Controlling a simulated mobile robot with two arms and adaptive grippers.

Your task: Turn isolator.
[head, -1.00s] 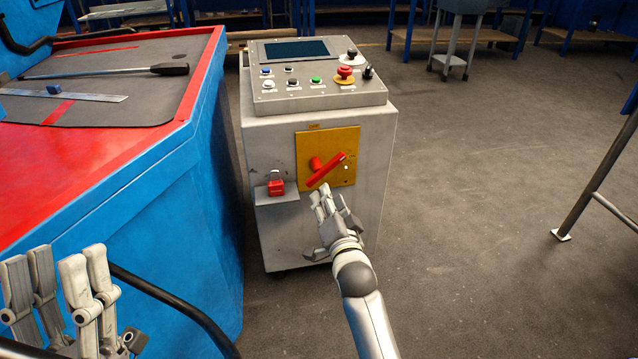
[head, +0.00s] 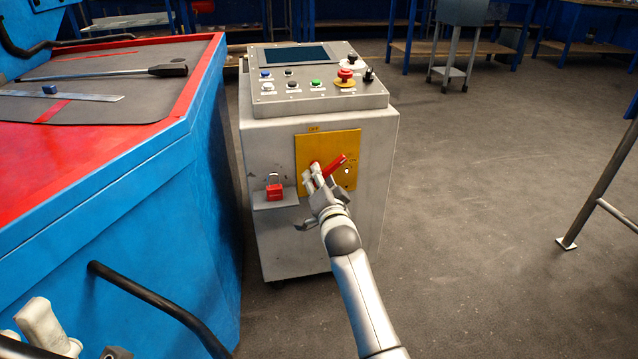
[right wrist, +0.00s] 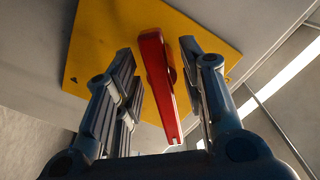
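The isolator is a red lever handle (head: 334,166) on a yellow plate (head: 345,142) on the front of a grey control cabinet (head: 275,148). The handle slants up to the right in the head view. My right gripper (head: 313,180) is at the plate, partly covering the handle. In the right wrist view the red handle (right wrist: 156,85) lies between the fingers of my right gripper (right wrist: 160,90), which are apart with gaps on both sides. My left gripper (head: 40,335) is partly cut off at the lower left corner; its finger opening does not show.
A red padlock (head: 275,190) sits on a small shelf left of the plate. Buttons and a red emergency stop (head: 345,75) are on the cabinet top. A blue bench (head: 140,220) with a red rim and black rail (head: 150,300) stands close on the left.

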